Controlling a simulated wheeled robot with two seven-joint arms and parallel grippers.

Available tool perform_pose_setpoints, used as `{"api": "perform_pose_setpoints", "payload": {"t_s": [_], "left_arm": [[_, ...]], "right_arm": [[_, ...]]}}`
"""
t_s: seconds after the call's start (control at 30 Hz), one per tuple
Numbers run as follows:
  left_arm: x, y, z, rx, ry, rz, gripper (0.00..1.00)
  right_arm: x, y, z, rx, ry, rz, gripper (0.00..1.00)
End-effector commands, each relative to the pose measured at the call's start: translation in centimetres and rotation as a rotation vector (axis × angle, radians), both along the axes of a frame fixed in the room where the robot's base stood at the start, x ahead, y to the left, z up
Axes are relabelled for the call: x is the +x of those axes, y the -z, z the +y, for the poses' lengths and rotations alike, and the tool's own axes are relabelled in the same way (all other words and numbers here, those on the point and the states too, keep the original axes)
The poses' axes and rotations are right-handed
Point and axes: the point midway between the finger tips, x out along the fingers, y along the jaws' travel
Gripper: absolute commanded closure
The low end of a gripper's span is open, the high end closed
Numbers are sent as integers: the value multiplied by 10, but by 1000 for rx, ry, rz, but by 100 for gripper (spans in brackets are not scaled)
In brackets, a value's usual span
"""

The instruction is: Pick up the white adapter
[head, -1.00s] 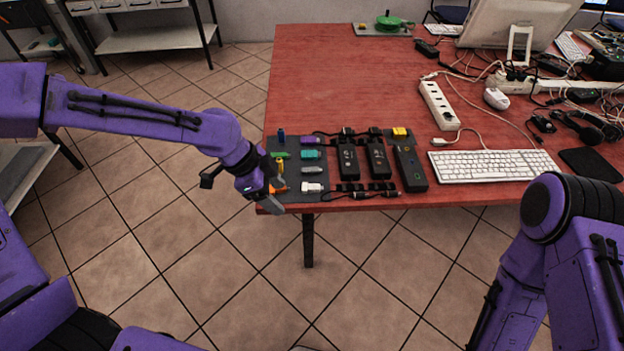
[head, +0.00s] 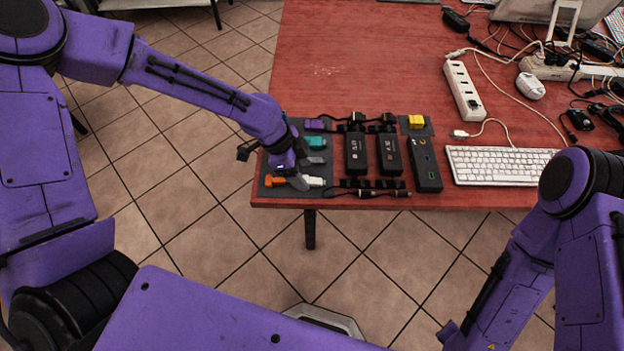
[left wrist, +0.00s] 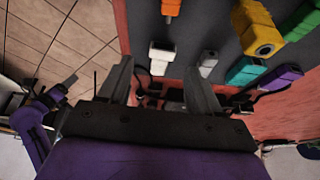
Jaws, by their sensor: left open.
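The white adapter (head: 316,182) lies near the front edge of a dark grey mat (head: 268,192), at the table's front left corner. In the left wrist view the white adapter (left wrist: 161,54) shows just beyond the fingertips, between their lines and nearer the left finger. My left gripper (head: 308,174) is open and empty, low over the mat beside the adapter. Its two fingers also show in the left wrist view (left wrist: 160,82). Whether a finger touches the adapter I cannot tell. My right arm is at the right, but its gripper is not in view.
An orange connector (head: 275,181) lies left of the white adapter, and a grey one (left wrist: 208,62) lies close on its other side. Teal (head: 316,143) and purple (head: 314,124) connectors lie farther back. Black boxes (head: 357,154) and a keyboard (head: 498,165) stand to the right.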

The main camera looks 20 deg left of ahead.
Motion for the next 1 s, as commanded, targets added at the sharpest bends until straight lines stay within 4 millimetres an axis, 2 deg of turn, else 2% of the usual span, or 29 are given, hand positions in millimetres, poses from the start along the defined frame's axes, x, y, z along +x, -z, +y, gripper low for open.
{"api": "perform_pose_setpoints", "payload": {"t_s": [0.13, 0.4, 0.6, 0.87, 1.0], "left_arm": [[3, 22, -11, 0, 2, 3, 36], [4, 26, -14, -1, 2, 0, 36], [4, 25, -13, -1, 3, 0, 100], [4, 25, -13, -1, 3, 0, 100], [4, 16, -13, -1, 3, -3, 100]], "right_arm": [[0, -1, 0, 0, 0, 0, 57], [0, -1, 0, 0, 0, 0, 57], [0, -1, 0, 0, 0, 0, 57], [0, 0, 0, 0, 0, 0, 57], [0, 1, 0, 0, 0, 0, 57]]}}
